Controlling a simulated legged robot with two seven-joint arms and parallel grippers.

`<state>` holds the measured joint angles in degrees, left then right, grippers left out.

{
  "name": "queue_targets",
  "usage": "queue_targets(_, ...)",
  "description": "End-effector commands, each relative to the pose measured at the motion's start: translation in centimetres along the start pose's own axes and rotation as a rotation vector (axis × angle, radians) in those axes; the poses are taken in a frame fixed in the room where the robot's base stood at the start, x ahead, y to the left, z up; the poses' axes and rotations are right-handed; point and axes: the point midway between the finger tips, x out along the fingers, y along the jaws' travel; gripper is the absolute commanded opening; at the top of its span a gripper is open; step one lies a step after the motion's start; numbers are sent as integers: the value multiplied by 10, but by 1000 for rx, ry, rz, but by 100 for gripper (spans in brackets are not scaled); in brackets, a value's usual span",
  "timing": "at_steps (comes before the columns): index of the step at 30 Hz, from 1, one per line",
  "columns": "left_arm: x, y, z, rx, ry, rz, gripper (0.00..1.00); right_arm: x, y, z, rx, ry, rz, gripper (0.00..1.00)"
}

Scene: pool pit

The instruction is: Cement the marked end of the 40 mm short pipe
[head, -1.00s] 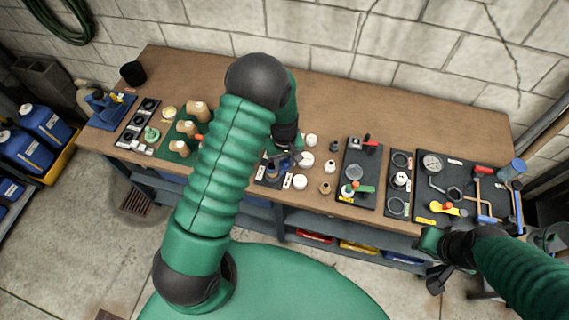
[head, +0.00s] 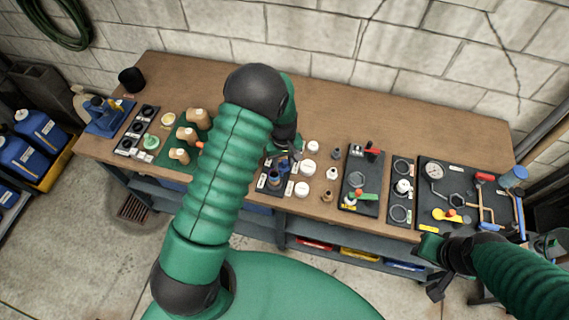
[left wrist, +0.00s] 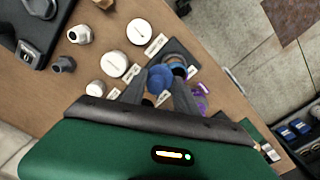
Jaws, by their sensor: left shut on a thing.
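My left gripper (head: 291,153) is over the dark tray (head: 263,187) at the middle of the bench. In the left wrist view, its fingers (left wrist: 159,86) are shut on a round blue thing (left wrist: 160,77), which looks like a cap or lid. A round pot with a tan rim (left wrist: 175,61) sits beside it on the tray; a blue pot also shows in the head view (head: 275,178). White round pieces (head: 307,168) stand to the right beside small labels. I cannot tell which is the 40 mm short pipe or see a mark. My right gripper (head: 436,268) hangs at the bench's front right; its jaws are unclear.
A purple item (left wrist: 200,100) is close to the held thing. Grey and tan fittings (head: 327,196) stand right of the white pieces.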

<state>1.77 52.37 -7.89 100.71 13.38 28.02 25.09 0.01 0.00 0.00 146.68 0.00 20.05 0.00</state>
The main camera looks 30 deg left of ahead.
Motion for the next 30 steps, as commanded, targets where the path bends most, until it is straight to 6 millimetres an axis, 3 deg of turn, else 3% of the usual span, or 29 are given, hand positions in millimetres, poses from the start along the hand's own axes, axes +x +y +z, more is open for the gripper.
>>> queue_targets(14,-1,7,-7,1,1,-1,0,3,0,1,0,0,0,36)
queue_targets(30,2,-4,-24,-1,1,0,0,9,0,2,0,0,0,36)
